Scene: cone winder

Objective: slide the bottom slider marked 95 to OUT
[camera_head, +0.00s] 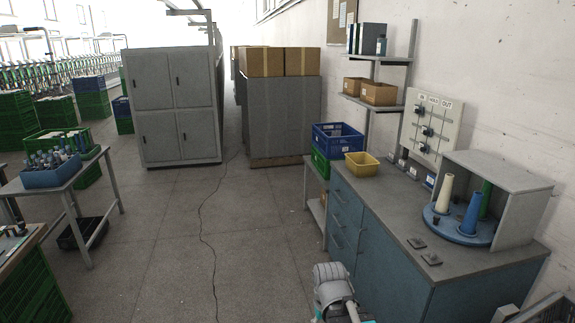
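A pale slider panel (446,109) stands against the right wall at the back of the blue workbench. Its top edge has three labels, which appear to read IN, HOLD and OUT from left to right. Several dark slider knobs sit on it at different heights. The bottom slider (418,147) is low on the panel, with its knob toward the left, the IN side. The number 95 is too small to read. Part of my arm shows at the bottom centre. My gripper is not visible in this view.
On the workbench (385,215), a yellow bin (361,163) stands left of the panel. A grey open-fronted housing (507,172) with a blue turntable (455,232) holding cones stands to its right. Shelves with boxes (378,93) are behind. The floor left of the bench is open, crossed by a cable.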

